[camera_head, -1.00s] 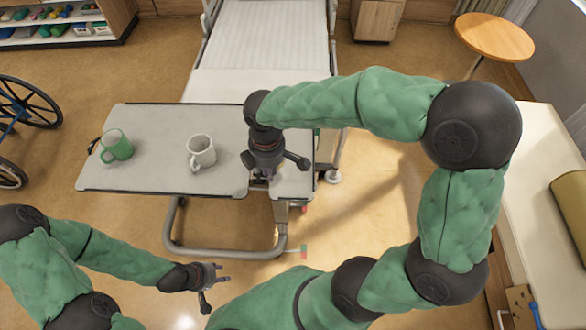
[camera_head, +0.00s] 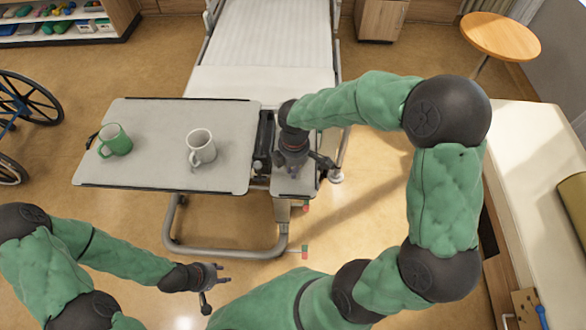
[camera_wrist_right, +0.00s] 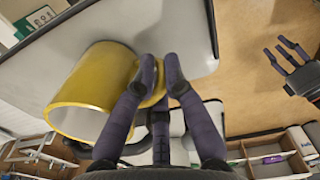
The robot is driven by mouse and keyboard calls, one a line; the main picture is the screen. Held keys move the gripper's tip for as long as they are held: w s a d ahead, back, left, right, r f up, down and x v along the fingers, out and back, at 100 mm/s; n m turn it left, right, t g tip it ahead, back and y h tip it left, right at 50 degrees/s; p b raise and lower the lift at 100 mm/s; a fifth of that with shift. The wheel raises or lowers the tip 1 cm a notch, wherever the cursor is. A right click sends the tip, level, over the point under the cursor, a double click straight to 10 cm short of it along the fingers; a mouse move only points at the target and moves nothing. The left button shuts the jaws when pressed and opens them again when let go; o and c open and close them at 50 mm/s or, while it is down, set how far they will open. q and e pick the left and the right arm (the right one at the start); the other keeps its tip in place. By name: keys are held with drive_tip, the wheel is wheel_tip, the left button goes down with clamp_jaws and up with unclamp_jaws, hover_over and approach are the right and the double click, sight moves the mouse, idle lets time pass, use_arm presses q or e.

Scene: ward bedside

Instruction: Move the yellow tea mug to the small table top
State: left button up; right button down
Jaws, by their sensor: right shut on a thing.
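The yellow tea mug (camera_wrist_right: 88,85) shows in the right wrist view, its open mouth towards the lower left. My right gripper (camera_wrist_right: 158,75) is shut on its handle. In the head view my right gripper (camera_head: 292,165) is over the small table top (camera_head: 290,188), the narrow right section beside the large grey top, and hides the mug there. I cannot tell whether the mug touches the surface. My left gripper (camera_head: 222,278) is open and empty, low in front of the table; it also shows in the right wrist view (camera_wrist_right: 288,55).
A green mug (camera_head: 115,140) and a white mug (camera_head: 201,147) stand on the large grey top (camera_head: 155,168). A dark gap (camera_head: 264,140) separates the two tops. A bed (camera_head: 268,40) stands behind, a round wooden table (camera_head: 500,37) at the far right.

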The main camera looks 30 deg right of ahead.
drive_tip(key=shift+r, duration=0.1)
drive_tip(key=shift+f, duration=0.2)
drive_tip(key=c, duration=1.3)
unclamp_jaws()
wheel_tip(320, 180, up, 12)
drive_tip(key=p, duration=0.3)
drive_tip(key=shift+r, duration=0.2)
drive_tip(key=shift+s+f, duration=0.1)
drive_tip(key=shift+s, duration=0.05)
